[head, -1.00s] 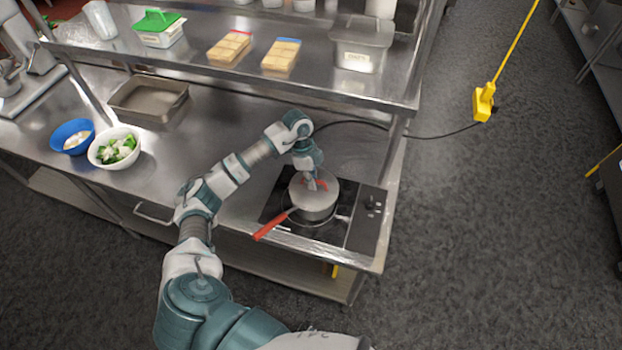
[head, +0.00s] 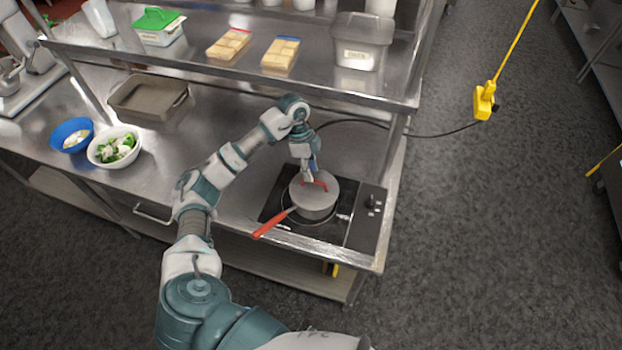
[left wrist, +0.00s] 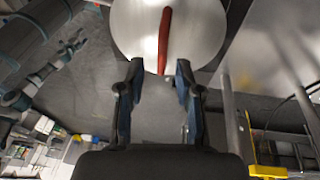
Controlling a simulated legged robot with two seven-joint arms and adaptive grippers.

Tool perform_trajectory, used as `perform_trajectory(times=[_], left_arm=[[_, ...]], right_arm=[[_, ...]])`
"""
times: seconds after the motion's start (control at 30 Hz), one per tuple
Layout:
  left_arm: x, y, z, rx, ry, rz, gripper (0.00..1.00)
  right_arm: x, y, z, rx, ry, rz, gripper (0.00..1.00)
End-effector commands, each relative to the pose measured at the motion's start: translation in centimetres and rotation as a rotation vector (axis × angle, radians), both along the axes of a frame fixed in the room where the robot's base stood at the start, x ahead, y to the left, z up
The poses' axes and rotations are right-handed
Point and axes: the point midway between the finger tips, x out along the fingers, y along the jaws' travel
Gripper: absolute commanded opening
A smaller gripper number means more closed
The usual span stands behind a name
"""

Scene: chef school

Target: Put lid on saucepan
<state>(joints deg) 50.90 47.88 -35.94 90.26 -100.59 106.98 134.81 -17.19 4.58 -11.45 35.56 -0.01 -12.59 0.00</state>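The grey saucepan (head: 316,211) with a red side handle (head: 272,224) stands on the black hob (head: 357,197). The round grey lid (head: 300,194) lies on top of the saucepan and looks level. Its red handle (head: 321,184) shows beside my fingers. My left gripper (head: 308,178) is just above the lid, pointing down. In the left wrist view, the left gripper (left wrist: 158,70) is open, with its fingers apart. The lid (left wrist: 200,25) and its red handle (left wrist: 164,40) show beyond the fingertips, the handle's near end between them. My right gripper is not in view.
A metal shelf (head: 210,72) overhangs the counter behind my left arm. A metal tray (head: 148,97), a blue bowl (head: 72,134) and a white bowl of greens (head: 115,147) stand at the left. A black cable (head: 350,122) runs behind the hob.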

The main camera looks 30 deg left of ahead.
Motion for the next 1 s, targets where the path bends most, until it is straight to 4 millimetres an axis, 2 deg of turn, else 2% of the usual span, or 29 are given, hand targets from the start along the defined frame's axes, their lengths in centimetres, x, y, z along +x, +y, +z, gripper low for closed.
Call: perform_trajectory(times=[0.2, 0.4, 0.57, 1.0], left_arm=[[0.4, 1.6, 4.8, -0.001, -0.004, 0.003, 0.35], [0.6, 2.3, 7.5, -0.001, 0.000, 0.002, 0.35], [0.6, 2.4, 8.1, -0.002, 0.001, 0.001, 0.35], [0.6, 2.3, 8.1, -0.001, 0.001, 0.001, 0.35]], right_arm=[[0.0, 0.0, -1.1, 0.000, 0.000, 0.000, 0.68], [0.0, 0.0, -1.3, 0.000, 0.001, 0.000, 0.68], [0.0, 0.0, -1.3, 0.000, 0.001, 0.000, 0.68], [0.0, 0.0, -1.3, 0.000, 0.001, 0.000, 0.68]])
